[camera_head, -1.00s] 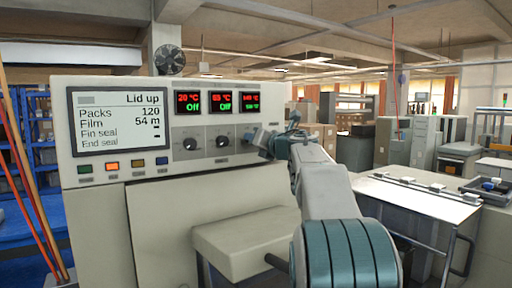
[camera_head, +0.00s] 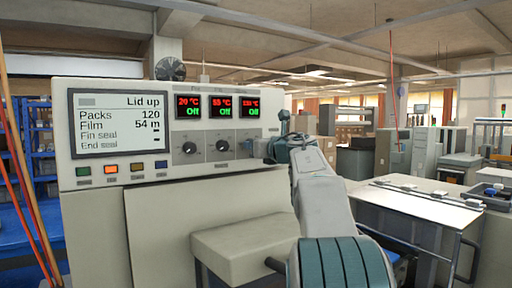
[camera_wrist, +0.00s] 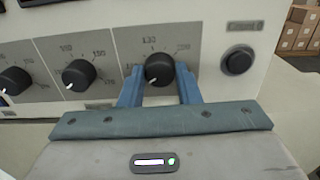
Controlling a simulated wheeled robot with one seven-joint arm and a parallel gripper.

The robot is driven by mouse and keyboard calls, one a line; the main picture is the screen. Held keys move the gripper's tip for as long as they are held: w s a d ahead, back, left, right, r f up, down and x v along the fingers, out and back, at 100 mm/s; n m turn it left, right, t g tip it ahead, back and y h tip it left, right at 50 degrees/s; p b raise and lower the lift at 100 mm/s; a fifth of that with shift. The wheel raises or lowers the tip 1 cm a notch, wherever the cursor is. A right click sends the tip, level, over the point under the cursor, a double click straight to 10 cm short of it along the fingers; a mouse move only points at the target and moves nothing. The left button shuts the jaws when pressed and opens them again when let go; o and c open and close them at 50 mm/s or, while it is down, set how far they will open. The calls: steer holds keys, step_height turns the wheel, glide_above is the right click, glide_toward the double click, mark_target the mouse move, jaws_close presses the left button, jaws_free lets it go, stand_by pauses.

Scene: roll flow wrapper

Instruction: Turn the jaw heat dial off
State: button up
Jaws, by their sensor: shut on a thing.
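The jaw heat dial seems to be the rightmost of three black dials, and it shows in the wrist view (camera_wrist: 158,69). My gripper (camera_wrist: 159,76) has its blue fingers shut on this dial, one on each side. The dial's white pointer mark faces down and slightly left, much like those of the two dials to its left. In the head view my gripper (camera_head: 263,147) hides most of this dial. The display above it (camera_head: 250,106) shows a red temperature, hard to read, over a green "Off".
The middle dial (camera_head: 222,146) and left dial (camera_head: 189,148) sit beside it under displays also reading "Off". A round black button (camera_wrist: 239,60) lies to the right. A screen (camera_head: 119,122) reads "Lid up". A beige box-like part (camera_head: 240,245) juts out below the panel.

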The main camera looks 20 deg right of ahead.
steer(key=o, duration=1)
steer(key=shift+c, duration=0.2)
steer(key=shift+s, duration=0.1)
steer(key=s+d+b, duration=0.2)
steer(key=s, duration=1.1)
steer(key=shift+s+d+b, duration=0.2)
steer(key=shift+d+b, duration=0.15)
